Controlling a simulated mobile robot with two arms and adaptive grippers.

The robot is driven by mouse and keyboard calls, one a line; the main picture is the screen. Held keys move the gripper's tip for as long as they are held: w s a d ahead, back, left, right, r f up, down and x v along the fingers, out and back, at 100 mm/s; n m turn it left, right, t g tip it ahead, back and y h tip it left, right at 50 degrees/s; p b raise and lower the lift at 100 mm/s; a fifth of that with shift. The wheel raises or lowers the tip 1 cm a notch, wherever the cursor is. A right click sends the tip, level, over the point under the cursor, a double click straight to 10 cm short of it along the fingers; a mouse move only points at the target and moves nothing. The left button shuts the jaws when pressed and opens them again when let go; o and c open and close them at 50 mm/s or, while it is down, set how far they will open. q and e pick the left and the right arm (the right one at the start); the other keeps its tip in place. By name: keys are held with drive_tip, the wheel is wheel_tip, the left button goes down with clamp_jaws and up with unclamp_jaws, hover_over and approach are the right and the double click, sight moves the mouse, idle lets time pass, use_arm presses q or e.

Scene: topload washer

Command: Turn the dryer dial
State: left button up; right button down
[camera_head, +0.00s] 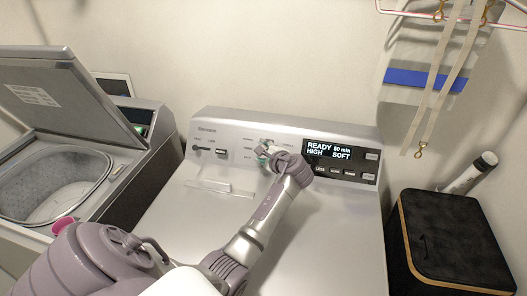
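The silver dryer (330,240) stands in the middle, with a control panel along its raised back. The panel's display (328,150) reads READY, 80 min, HIGH, SOFT. My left arm reaches up from the lower left to this panel. My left gripper (266,152) is at the middle of the panel, left of the display, where printed settings surround the dial. The gripper covers most of the dial, so its pointer is hidden. I cannot tell whether the fingers touch or grip it. My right gripper is out of view.
A washer (160,122) with its lid (60,95) raised stands at the left, its drum open. A black box (450,235) with a wooden edge stands right of the dryer. Straps (447,75) hang from a rack at the upper right. The dryer's right top is clear.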

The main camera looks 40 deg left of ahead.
use_arm(q)
drive_tip(key=o, duration=1.2)
drive_tip(key=shift+a, duration=0.1)
drive_tip(key=v, duration=1.2)
